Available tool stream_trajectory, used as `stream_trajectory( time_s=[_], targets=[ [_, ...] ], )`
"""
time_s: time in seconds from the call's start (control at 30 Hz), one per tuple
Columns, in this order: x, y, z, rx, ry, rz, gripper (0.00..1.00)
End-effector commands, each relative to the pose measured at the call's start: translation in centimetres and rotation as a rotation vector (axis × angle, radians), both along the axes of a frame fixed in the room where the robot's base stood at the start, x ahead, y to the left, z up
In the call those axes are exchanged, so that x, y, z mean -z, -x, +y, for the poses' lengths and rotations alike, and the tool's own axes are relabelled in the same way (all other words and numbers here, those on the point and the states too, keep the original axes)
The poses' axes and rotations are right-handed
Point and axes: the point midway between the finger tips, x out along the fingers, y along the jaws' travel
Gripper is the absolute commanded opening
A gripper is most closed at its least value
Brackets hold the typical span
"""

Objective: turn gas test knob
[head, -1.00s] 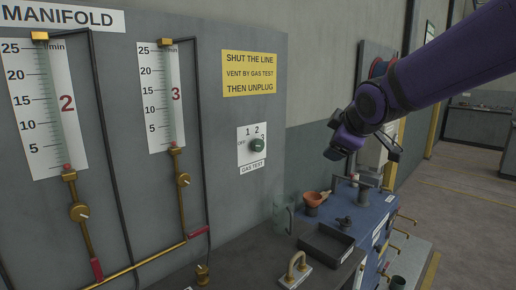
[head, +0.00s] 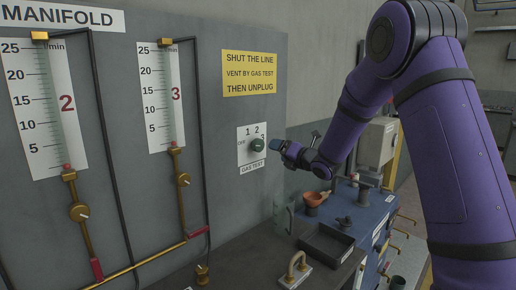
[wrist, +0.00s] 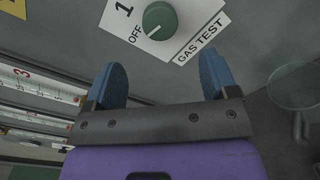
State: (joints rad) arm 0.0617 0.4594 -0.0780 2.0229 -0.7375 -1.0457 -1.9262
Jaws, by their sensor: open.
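The gas test knob (head: 257,145) is a round green knob on a white plate marked OFF, 1, 2 and a partly hidden 3, on the grey panel. In the wrist view the knob (wrist: 159,20) is at the top, with its white pointer line toward OFF. My gripper (head: 276,147) is just right of the knob in the head view. In the wrist view my gripper (wrist: 162,82) has its two blue fingers wide apart with nothing between them. The knob lies beyond the fingertips, in line with the gap. I cannot tell the exact distance.
Two flow tubes, 2 (head: 57,108) and 3 (head: 163,97), with brass valves stand left on the panel. A yellow sign (head: 249,73) is above the knob. Below are a glass jug (head: 283,218), a dark tray (head: 325,243) and a blue bench (head: 372,225).

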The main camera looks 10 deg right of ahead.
Motion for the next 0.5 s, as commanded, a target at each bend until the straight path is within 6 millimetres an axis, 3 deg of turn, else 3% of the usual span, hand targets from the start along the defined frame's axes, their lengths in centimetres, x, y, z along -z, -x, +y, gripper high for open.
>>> stream_trajectory(
  time_s=[0.27,0.5],
  targets=[
    [0.9,-1.2,0.8,-0.039,0.036,-0.047,0.8],
    [0.9,-4.5,2.7,-0.038,0.034,-0.047,0.8]
  ],
)
